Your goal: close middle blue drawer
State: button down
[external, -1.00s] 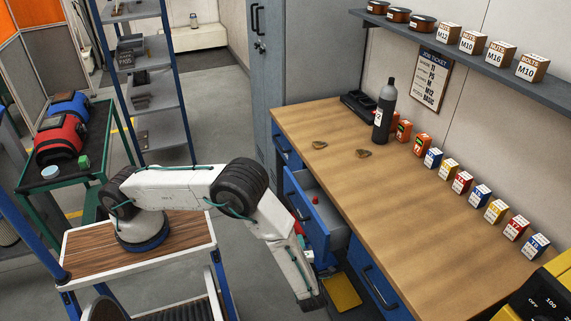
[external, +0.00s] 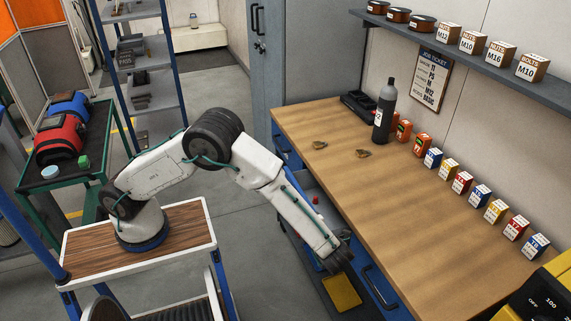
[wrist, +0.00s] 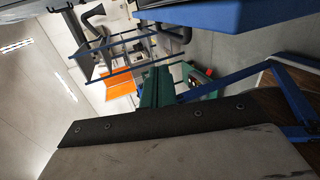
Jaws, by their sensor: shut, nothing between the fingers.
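The middle blue drawer (external: 307,187) stands open below the workbench edge in the external view. Its grey inside shows with a small red item (external: 315,199) in it. My arm hides most of its blue front. My gripper (external: 341,263) is shut and empty, low at the bench front, to the right of the open drawer in the picture. I cannot tell whether it touches the drawer. In the wrist view a blue panel (wrist: 235,14) crosses the top; I cannot tell which part it is.
The wooden workbench top (external: 400,215) bears a dark bottle (external: 384,112) and several small boxes. Another blue drawer front (external: 378,287) with a handle is at the right. A yellow item (external: 342,291) lies low beneath my gripper. Grey floor (external: 235,240) is free between cart and bench.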

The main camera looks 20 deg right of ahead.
jog(key=w+a+r+g, duration=0.3)
jog(key=w+a+g, duration=0.1)
jog(key=g, duration=0.5)
jog(key=s+f+g+h, duration=0.2)
jog(key=s+g, duration=0.3)
jog(key=d+f, duration=0.7)
jog(key=f, duration=0.2)
jog(key=shift+f, duration=0.4)
